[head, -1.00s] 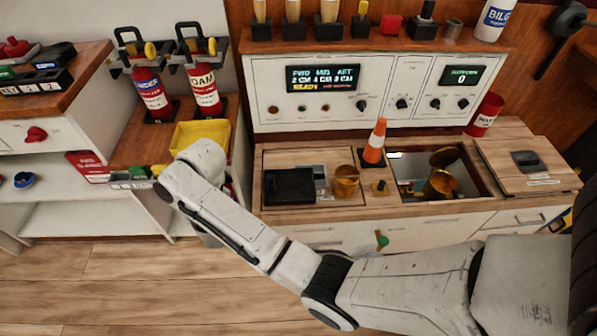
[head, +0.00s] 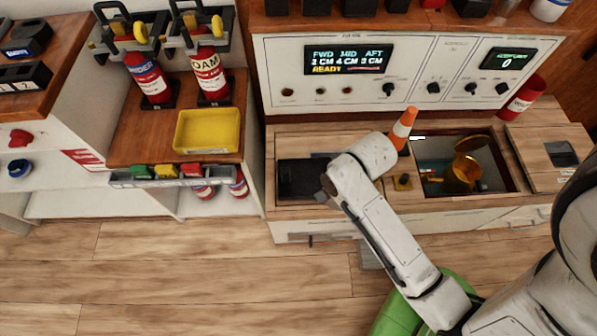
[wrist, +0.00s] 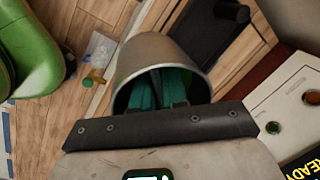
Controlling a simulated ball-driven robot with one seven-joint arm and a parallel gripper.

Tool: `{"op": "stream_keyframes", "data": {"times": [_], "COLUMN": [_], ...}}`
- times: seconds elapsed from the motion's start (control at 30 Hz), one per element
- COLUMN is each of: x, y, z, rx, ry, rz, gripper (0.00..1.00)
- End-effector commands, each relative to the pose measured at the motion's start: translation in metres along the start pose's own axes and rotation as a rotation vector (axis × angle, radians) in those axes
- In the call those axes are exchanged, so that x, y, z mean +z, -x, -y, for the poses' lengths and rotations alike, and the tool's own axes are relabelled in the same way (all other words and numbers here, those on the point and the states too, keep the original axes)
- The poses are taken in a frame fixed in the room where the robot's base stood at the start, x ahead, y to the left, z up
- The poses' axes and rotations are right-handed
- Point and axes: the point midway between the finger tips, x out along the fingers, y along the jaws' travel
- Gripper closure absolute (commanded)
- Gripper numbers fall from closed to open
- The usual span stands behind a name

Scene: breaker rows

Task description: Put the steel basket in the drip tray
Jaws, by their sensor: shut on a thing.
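The steel basket (wrist: 160,52), a grey round metal cup, fills the middle of the wrist view with its open end toward the camera. My gripper (wrist: 160,88) has its teal fingers inside the mouth and is shut on the basket. In the head view my own arm hides both gripper and basket. A black shallow tray (head: 296,178), which may be the drip tray, lies on the counter left of my wrist. A yellow tray (head: 207,130) sits on the lower wooden bench to the left; I cannot tell for certain which one is the drip tray.
An open hatch with a brass pot (head: 462,173) is to the right. The panel (head: 375,75) rises behind the counter. Red bottles (head: 208,75) stand at the bench's back.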

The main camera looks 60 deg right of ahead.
Motion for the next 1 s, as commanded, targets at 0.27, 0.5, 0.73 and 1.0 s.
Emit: {"op": "stream_keyframes", "data": {"times": [0.27,0.5,0.73,1.0], "x": [-0.010,-0.018,-0.023,-0.025], "y": [-0.033,-0.073,-0.109,-0.125], "z": [0.045,0.085,0.104,0.113], "rx": [-0.004,0.000,0.000,0.000], "ry": [-0.009,-0.008,-0.008,-0.007], "rz": [-0.003,-0.002,-0.002,-0.002], "gripper": [1.00,1.00,1.00,1.00]}}
